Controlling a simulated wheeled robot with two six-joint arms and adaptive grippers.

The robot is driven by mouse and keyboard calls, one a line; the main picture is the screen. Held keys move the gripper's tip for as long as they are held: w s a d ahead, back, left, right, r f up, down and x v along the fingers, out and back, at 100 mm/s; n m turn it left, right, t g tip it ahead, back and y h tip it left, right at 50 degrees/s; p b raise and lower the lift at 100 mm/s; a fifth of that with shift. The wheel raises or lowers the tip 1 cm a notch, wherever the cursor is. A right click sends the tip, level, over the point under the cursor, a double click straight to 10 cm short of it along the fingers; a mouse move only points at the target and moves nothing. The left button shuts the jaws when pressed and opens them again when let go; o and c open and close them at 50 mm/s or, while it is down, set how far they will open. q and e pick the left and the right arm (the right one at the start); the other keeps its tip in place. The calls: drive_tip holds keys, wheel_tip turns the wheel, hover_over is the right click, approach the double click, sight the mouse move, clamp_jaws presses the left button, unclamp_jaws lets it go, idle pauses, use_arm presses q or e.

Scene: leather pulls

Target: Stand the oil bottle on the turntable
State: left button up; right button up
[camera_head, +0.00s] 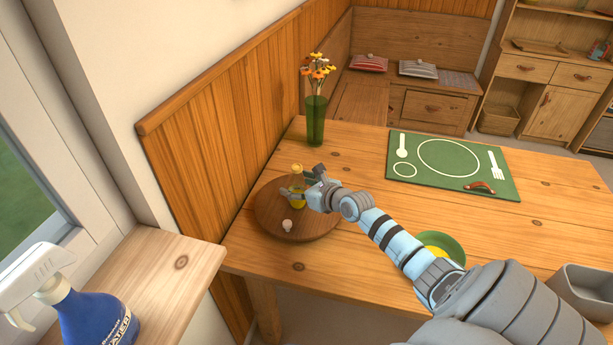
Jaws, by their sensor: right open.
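The turntable (268,213) is a round dark wooden disc on the left end of the wooden table. The oil bottle (298,200), small with yellow oil and a yellowish top, appears upright on the turntable. My right gripper (296,185) reaches in from the right and is open, with its fingers at the bottle, one on each side in this view. I cannot tell whether they touch it. The gripper hides part of the bottle's middle and right side. My left gripper is not in view.
A small whitish object (287,226) is on the turntable's front part. A green vase with flowers (315,120) stands behind it. A green placemat (413,178) lies to the right. A green and yellow dish (455,248) and a grey container (582,290) are nearer. The wood-panelled wall (215,140) borders the table's left.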

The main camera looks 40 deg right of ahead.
drive_tip(key=p+v, duration=0.8)
drive_tip(key=v, duration=0.3)
drive_tip(key=shift+s+r+p, duration=0.25)
drive_tip(key=shift+s+p, duration=0.05)
drive_tip(key=shift+p, duration=0.05)
